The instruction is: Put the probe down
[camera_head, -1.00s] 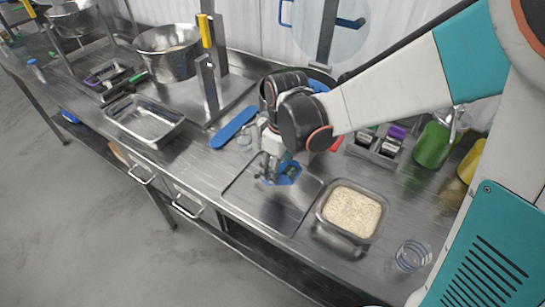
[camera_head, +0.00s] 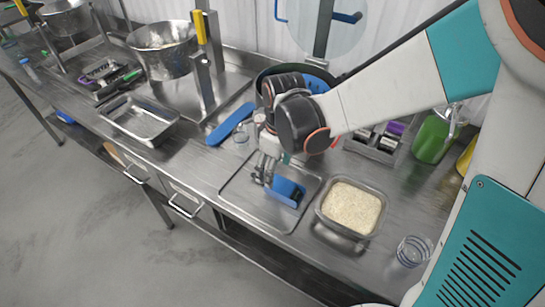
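A blue object (camera_head: 287,191), which looks like the probe, is at the shallow metal tray (camera_head: 240,203) in the middle of the counter. My gripper (camera_head: 264,178) points down over the tray, just left of the blue object. The fingers are small and partly overlap it in the picture. I cannot tell whether they grip it or stand apart from it, nor whether it rests fully on the tray.
A metal pan of rice (camera_head: 352,207) stands right of the tray, with a clear cup (camera_head: 413,251) beyond it. A blue strip (camera_head: 230,124), an empty metal pan (camera_head: 140,119) and a bowl on a stand (camera_head: 165,50) are to the left. A rack (camera_head: 372,147) and green bottle (camera_head: 434,138) stand behind.

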